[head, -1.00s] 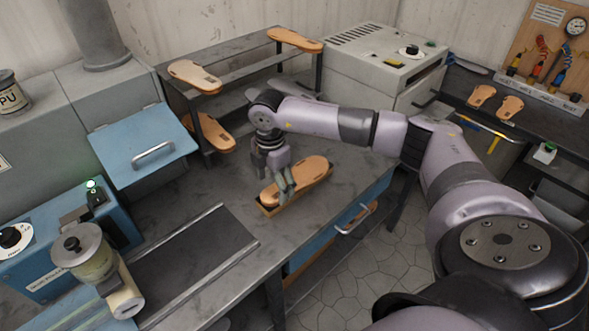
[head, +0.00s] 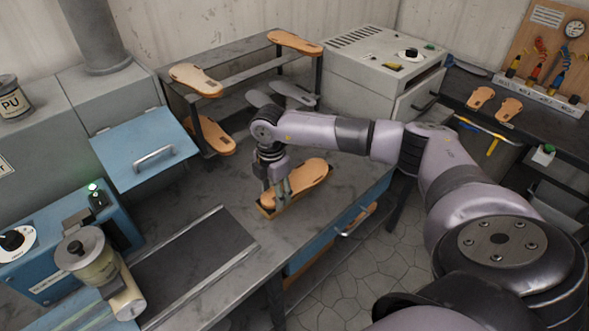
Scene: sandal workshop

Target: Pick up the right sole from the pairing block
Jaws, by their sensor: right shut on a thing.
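A tan sole (head: 306,181) lies on the pairing block (head: 266,212), a low wooden block on the grey bench in the middle of the head view. My right gripper (head: 278,190) points down at the sole's near left end and is shut on it. The fingers cover part of that end. The sole still appears to rest on the block; I cannot see a gap beneath it. Whether a second sole lies on the block cannot be told. My left gripper is not in view.
A rack behind holds tan soles (head: 196,79) and (head: 295,42), with another sole (head: 215,136) lower down. Two grey soles (head: 293,93) show behind my arm. A dark belt (head: 195,262) lies left of the block. Two tan soles (head: 509,109) lie on the right bench.

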